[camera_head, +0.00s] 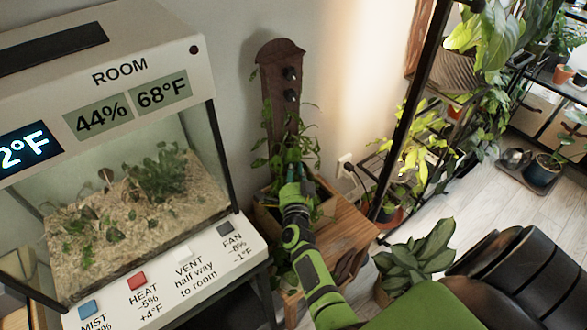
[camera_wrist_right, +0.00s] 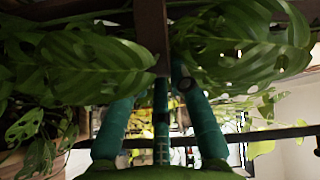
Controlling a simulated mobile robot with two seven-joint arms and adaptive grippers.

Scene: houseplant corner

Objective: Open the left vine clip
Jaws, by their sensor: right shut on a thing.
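A dark brown wooden board (camera_head: 275,80) with two black knobs (camera_head: 290,74) stands upright against the wall. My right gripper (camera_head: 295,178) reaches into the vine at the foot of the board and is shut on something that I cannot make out. In the right wrist view its teal fingers (camera_wrist_right: 162,85) point up between large green leaves (camera_wrist_right: 85,60), close to a brown upright bar (camera_wrist_right: 151,35). I cannot pick out the left vine clip. My left gripper is out of view.
A white terrarium (camera_head: 130,190) with displays and labelled buttons stands close on the left. A black-framed plant shelf (camera_head: 405,115) stands on the right. A broad-leaved plant (camera_head: 415,258) sits beside my right arm. Pale floor (camera_head: 480,200) is open at the right.

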